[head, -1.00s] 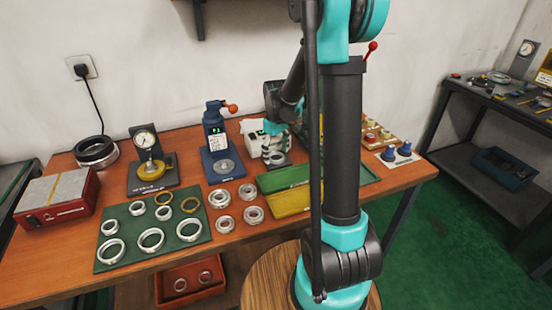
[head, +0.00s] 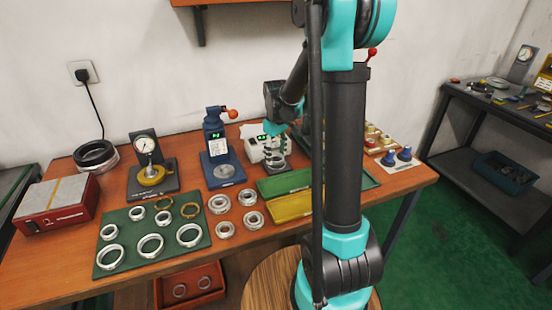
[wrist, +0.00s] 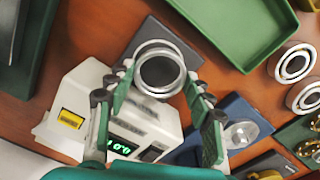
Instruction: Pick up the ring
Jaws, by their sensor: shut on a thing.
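A silver ring (wrist: 158,72) is between the two fingertips of my gripper (wrist: 157,92) in the wrist view. The fingers are shut on its sides. The ring is over a dark plate (wrist: 178,36) in front of a white device with a green digital display (wrist: 128,130). I cannot tell how far the ring is above the plate. In the head view my gripper (head: 274,148) is small and partly merges with the white device (head: 252,143) behind it.
A green mat (head: 128,222) holds several silver rings and two brass ones. Several more rings (head: 222,229) lie on the orange table beside it. Green (head: 278,184) and yellow (head: 292,206) trays are in front of the device. A blue press (head: 218,160) and a dial gauge (head: 147,148) stand to the left.

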